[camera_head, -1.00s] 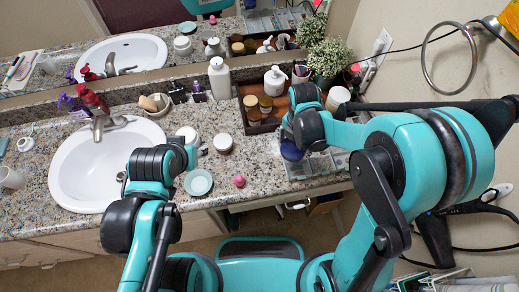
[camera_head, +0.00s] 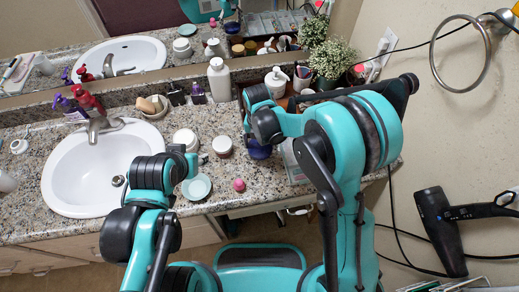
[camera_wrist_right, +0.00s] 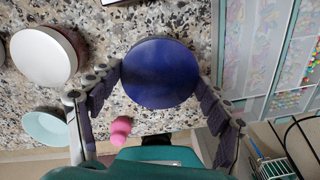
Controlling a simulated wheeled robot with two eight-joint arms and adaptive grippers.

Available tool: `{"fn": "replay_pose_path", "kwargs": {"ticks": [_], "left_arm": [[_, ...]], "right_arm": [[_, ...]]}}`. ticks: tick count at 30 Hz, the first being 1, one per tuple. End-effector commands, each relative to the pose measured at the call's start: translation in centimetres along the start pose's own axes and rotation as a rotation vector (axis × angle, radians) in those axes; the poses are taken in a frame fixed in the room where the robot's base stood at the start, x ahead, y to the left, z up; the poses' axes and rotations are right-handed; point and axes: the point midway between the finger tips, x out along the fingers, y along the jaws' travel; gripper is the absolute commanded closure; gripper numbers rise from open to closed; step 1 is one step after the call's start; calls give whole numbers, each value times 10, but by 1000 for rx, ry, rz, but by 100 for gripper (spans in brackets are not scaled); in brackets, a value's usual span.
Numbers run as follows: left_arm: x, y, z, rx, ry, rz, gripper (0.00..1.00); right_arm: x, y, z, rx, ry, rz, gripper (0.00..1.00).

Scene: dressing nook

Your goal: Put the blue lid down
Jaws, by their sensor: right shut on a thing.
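The blue lid (camera_head: 259,150) is a dark blue disc held over the granite counter. In the right wrist view the blue lid (camera_wrist_right: 160,73) sits between the two fingers of my right gripper (camera_wrist_right: 160,82), which is shut on it at the sides. In the head view my right gripper (camera_head: 257,136) is mostly hidden by its own arm. Whether the lid touches the counter cannot be told. My left gripper (camera_head: 192,163) is above the counter near the sink; its jaw state is unclear.
A white-lidded jar (camera_head: 222,145), a pale teal dish (camera_head: 196,187) and a pink ball-like piece (camera_head: 239,184) are close by on the counter. A clear organiser (camera_wrist_right: 268,45) with small beads lies to the right. The sink (camera_head: 85,175) is at left. The counter's front edge is near.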

Motion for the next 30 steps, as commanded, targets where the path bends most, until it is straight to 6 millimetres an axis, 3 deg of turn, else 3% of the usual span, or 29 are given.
{"fn": "replay_pose_path", "kwargs": {"ticks": [9, 22, 23, 24, 30], "left_arm": [[16, 0, 11, 0, 0, 0, 60], [19, 0, 14, 0, 0, 0, 60], [18, 0, 13, 0, 0, 0, 60], [18, 0, 13, 0, 0, 0, 60], [18, 0, 12, 0, 0, 0, 60]], "right_arm": [[39, 2, 0, 0, 0, 0, 34], [45, 2, 0, 1, 0, 0, 34], [44, 2, 0, 0, 0, 0, 15], [44, 2, 0, 0, 0, 0, 4], [43, 2, 0, 0, 0, 0, 2]]}}
